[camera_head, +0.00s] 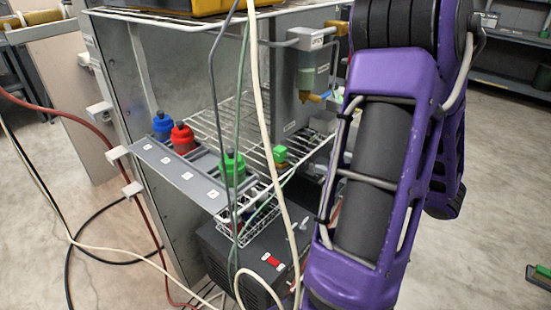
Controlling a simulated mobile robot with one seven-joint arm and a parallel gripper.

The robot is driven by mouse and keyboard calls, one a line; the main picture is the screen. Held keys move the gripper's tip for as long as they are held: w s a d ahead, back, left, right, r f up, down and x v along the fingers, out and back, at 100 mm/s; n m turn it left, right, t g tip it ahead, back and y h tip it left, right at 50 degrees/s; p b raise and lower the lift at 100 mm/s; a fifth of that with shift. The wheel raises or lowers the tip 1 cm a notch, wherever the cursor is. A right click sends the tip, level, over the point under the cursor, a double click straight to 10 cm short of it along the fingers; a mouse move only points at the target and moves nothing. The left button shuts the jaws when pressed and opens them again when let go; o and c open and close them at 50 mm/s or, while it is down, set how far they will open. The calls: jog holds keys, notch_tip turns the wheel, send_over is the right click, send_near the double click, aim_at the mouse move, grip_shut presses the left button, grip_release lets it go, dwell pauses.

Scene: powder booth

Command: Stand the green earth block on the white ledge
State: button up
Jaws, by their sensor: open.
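A small bright green block (280,153) shows in the head view on or just behind a white wire shelf (213,124), right of a green-capped bottle. It looks like the green earth block; what it rests on is partly hidden. I cannot tell for sure which surface is the white ledge; the wire shelf has a white rim. My purple arm fills the right side of the view. My gripper is not in view.
A grey labelled rack (180,176) holds a blue bottle (163,125), a red bottle (182,137) and the green-capped bottle (232,168). A wire basket (247,222) and dark machine (262,262) lie below. Cables and a cream hose (262,110) hang in front.

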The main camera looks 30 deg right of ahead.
send_near(285, 151)
jog(key=x, duration=0.4)
jog(key=shift+w+d+r, duration=0.1)
jog(key=shift+w, duration=0.3)
jog(key=x, duration=0.4)
jog(key=shift+a+b, duration=0.35)
jog(key=shift+b, duration=0.05)
jog(key=shift+w+a+f, duration=0.15)
jog(key=shift+w+f, duration=0.05)
jog(key=shift+w, duration=0.3)
grip_shut()
